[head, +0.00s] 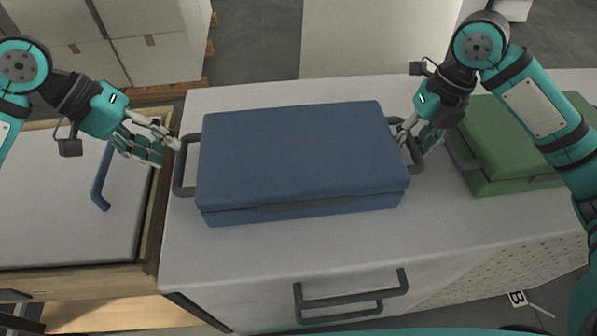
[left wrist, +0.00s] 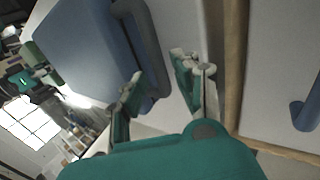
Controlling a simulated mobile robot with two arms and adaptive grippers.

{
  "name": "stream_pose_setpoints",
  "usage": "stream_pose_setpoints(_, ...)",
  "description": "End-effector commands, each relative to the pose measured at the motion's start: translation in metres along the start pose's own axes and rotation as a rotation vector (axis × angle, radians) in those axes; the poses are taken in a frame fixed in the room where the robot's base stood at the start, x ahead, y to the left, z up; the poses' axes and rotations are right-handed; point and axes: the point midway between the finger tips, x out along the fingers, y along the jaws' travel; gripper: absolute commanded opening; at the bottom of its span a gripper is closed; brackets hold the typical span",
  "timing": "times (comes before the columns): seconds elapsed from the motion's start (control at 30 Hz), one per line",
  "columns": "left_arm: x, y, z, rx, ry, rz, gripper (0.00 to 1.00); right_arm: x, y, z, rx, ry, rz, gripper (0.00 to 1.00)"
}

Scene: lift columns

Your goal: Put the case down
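The blue case (head: 300,150) lies flat, lid shut, and appears to rest on the white cabinet top (head: 240,265). It has a dark grey handle at each end. My left gripper (head: 160,148) is open and empty, just left of the case's left handle (head: 183,178). In the left wrist view, the fingers of the left gripper (left wrist: 160,80) are spread apart, close to that handle (left wrist: 148,45). My right gripper (head: 418,138) is at the case's right handle (head: 415,160). Its fingers look spread, one on either side of the handle bar.
A green case (head: 510,140) lies on the same top to the right, close to my right gripper. A wood-framed box with a pale lid (head: 60,210) and a blue handle (head: 101,185) stands left. White boxes (head: 150,50) stand behind. The cabinet's front strip is clear.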

Motion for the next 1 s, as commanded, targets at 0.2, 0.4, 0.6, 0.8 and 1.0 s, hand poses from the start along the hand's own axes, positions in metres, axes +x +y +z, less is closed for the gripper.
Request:
stream_pose_setpoints(0.2, -0.046, -0.001, -0.001, -0.001, 0.003, -0.002, 0.31, 0.000, 0.000, 0.000, -0.001, 0.000, 0.001, 0.33)
stream_pose_setpoints(0.4, -0.067, -0.001, -0.001, -0.001, 0.001, -0.002, 0.31, 0.000, 0.000, 0.000, -0.001, 0.000, 0.001, 0.33)
stream_pose_setpoints(0.6, -0.071, -0.001, 0.000, -0.001, -0.001, -0.002, 0.31, -0.016, 0.000, 0.001, 0.000, -0.004, 0.000, 0.33)
stream_pose_setpoints(0.8, -0.070, -0.001, 0.000, -0.002, -0.001, -0.002, 0.31, -0.059, 0.001, 0.001, -0.001, -0.006, 0.002, 0.33)
stream_pose_setpoints(1.0, -0.070, -0.001, 0.000, -0.002, -0.001, -0.002, 0.31, -0.097, 0.000, 0.001, 0.001, -0.005, -0.002, 0.33)
